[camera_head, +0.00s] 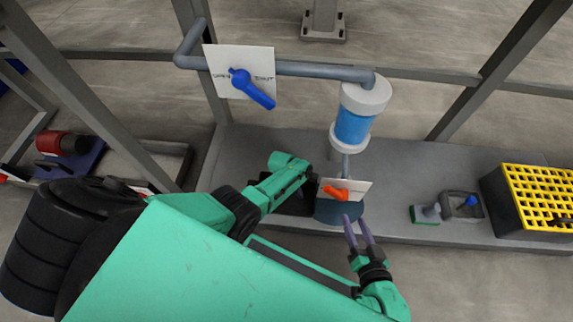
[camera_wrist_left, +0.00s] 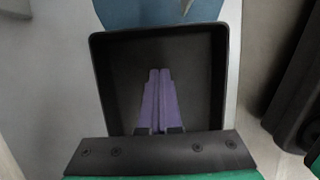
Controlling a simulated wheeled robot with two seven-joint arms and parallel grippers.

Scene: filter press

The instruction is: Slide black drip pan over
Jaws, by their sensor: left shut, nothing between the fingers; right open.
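The black drip pan (camera_head: 297,208) is on the grey platform, just left of the blue-grey round vessel (camera_head: 336,211). In the left wrist view the square pan (camera_wrist_left: 122,52) appears from above with raised walls, its far edge at or very near the vessel (camera_wrist_left: 150,12). My left gripper (camera_wrist_left: 159,72) has its purple fingers shut together, empty, inside the pan's outline; contact with it cannot be told. In the head view my left gripper (camera_head: 304,188) is partly hidden by its own wrist. My right gripper (camera_head: 358,231) is open and empty, just in front of the vessel.
A blue filter cylinder (camera_head: 353,127) stands above the vessel, with an orange valve handle (camera_head: 341,194) below it. A blue-handled valve (camera_head: 247,86) is on the upper pipe.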

